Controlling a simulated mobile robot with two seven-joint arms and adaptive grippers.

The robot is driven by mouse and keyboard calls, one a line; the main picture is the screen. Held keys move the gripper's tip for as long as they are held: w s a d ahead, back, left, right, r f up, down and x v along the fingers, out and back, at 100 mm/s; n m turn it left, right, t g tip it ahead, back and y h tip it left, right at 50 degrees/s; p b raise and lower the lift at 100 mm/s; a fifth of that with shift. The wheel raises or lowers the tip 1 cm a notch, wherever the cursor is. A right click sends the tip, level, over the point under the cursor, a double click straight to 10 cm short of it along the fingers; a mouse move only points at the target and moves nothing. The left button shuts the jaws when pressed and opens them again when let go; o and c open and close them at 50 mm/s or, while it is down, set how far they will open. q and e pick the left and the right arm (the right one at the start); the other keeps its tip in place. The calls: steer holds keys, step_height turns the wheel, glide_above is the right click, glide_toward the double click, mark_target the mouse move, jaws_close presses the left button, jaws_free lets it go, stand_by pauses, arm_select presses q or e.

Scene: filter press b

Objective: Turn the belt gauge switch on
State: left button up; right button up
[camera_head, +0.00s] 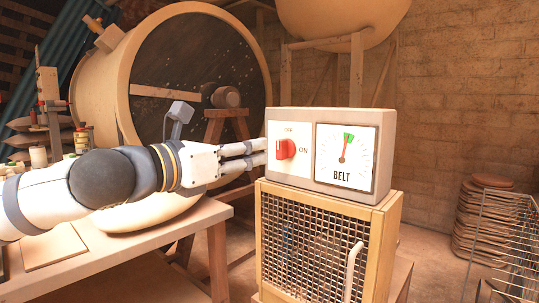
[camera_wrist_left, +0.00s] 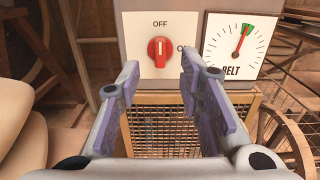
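The belt gauge box (camera_head: 300,116) is grey and stands on a wooden cabinet with a mesh front. Its red rotary switch (camera_head: 286,149) sits on a white plate with OFF above and ON to the right. In the left wrist view the switch (camera_wrist_left: 160,51) has its pale mark pointing up toward OFF. The BELT dial (camera_head: 345,156) is to its right, its needle near the green band. My left gripper (camera_head: 263,152) is just left of the switch plate. In the left wrist view its fingers (camera_wrist_left: 160,72) are apart and empty, with the switch ahead between them. My right gripper is not in view.
The mesh-fronted cabinet (camera_head: 262,238) is directly below the box, with a pale curved handle (camera_head: 352,268) on its front. A wooden table (camera_head: 218,213) is at left under my arm. A large round drum (camera_head: 190,60) stands behind. Stacked discs (camera_head: 480,222) and a wire rack are at right.

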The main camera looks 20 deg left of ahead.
mark_target(278, 146)
arm_select(q)
steer(key=x, duration=0.8)
steer(key=shift+w+d+f, duration=0.1)
steer(key=shift+w+f, duration=0.05)
steer(key=shift+w, duration=0.05)
jaws_close()
